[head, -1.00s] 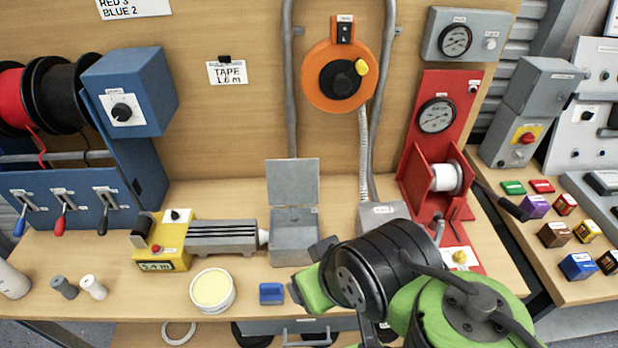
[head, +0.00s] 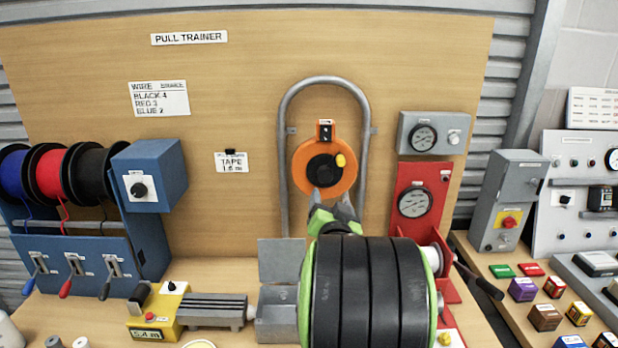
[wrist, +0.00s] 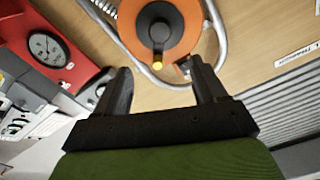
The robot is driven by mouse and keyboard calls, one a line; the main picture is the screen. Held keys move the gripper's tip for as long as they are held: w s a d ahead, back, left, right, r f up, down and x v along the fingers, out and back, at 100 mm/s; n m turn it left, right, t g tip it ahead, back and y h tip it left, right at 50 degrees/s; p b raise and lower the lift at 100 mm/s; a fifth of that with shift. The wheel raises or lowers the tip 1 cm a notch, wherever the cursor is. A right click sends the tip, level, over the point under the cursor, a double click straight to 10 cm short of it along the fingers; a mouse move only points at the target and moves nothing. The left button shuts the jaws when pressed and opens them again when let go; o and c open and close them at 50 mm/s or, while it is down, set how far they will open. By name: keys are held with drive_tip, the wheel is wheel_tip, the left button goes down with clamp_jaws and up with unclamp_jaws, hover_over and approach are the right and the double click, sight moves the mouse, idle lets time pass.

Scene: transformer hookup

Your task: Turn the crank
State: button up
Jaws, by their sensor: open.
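A round orange reel (head: 307,182) is mounted on the wooden backboard, with a black hub crank (head: 323,170) and a yellow knob (head: 340,160) at its upper right. My gripper (head: 332,198) points toward the board just below the reel, open and empty. In the wrist view the orange reel (wrist: 190,28) is beyond the open fingers (wrist: 160,78). There the yellow knob (wrist: 157,65) lines up between the fingertips, with no visible contact. My forearm hides part of the bench below.
A grey conduit (head: 283,180) arches around the reel. A red gauge panel (head: 418,180) with a spool and a black-handled lever (head: 480,280) stands to the right. Wire spools (head: 48,172) and a blue box (head: 165,185) are at left. A grey lidded box (head: 275,312) sits beside my arm.

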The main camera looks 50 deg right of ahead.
sight(326, 175)
drive_tip(key=p+x, duration=0.2)
drive_tip(key=x, duration=1.2)
drive_tip(key=shift+w+d+p, duration=0.2)
drive_tip(key=shift+w+p, duration=0.05)
drive_tip(key=shift+p, duration=0.15)
clamp_jaws()
